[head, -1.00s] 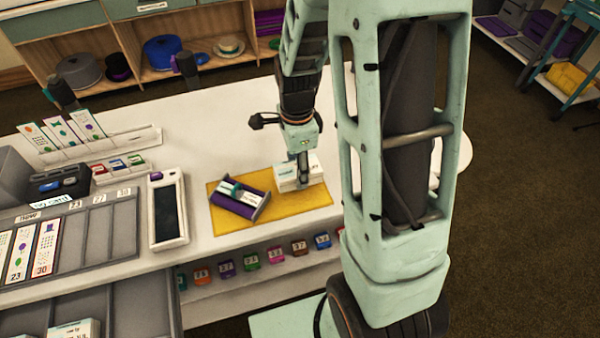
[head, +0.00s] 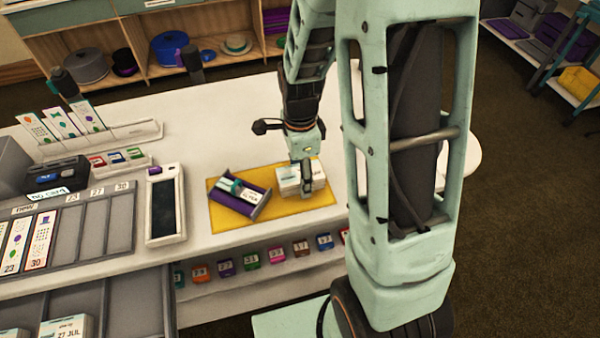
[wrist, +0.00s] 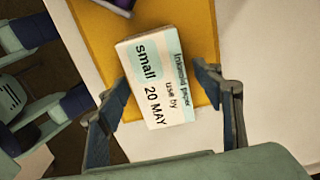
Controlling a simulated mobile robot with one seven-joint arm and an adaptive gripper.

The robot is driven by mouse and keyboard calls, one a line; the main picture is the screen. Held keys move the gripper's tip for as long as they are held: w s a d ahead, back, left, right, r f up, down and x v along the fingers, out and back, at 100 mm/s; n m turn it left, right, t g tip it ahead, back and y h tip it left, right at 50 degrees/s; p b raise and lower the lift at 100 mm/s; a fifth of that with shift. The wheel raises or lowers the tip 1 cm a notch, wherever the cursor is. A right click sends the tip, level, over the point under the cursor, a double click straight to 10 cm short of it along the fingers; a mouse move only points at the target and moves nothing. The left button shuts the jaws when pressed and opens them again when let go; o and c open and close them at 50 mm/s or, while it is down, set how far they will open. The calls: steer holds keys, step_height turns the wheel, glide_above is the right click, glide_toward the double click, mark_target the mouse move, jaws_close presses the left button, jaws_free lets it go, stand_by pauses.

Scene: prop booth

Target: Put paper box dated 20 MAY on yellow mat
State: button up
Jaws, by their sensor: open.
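The paper box dated 20 MAY (wrist: 152,75) is white and pale blue, labelled "small" and "use by". In the head view the box (head: 288,181) sits at the right end of the yellow mat (head: 285,209). In the wrist view it overlaps the edge of the mat (wrist: 190,18); its exact contact there is hidden. My gripper (wrist: 162,97) is open, with one finger on each side of the box and a visible gap at the right finger. In the head view my gripper (head: 306,186) is low at the box and partly covers it.
A purple and grey holder (head: 240,194) lies on the mat's left half. A tablet-like device (head: 165,203) and a slotted grey rack (head: 90,240) are to the left. Another paper box, dated 27 JUL (head: 67,328), is in the open drawer. The white counter behind the mat is clear.

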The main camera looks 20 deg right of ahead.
steer(key=shift+r, duration=0.1)
step_height(320, 180, up, 12)
steer(key=p, duration=0.1)
stand_by(0.4)
steer(key=shift+r, duration=0.15)
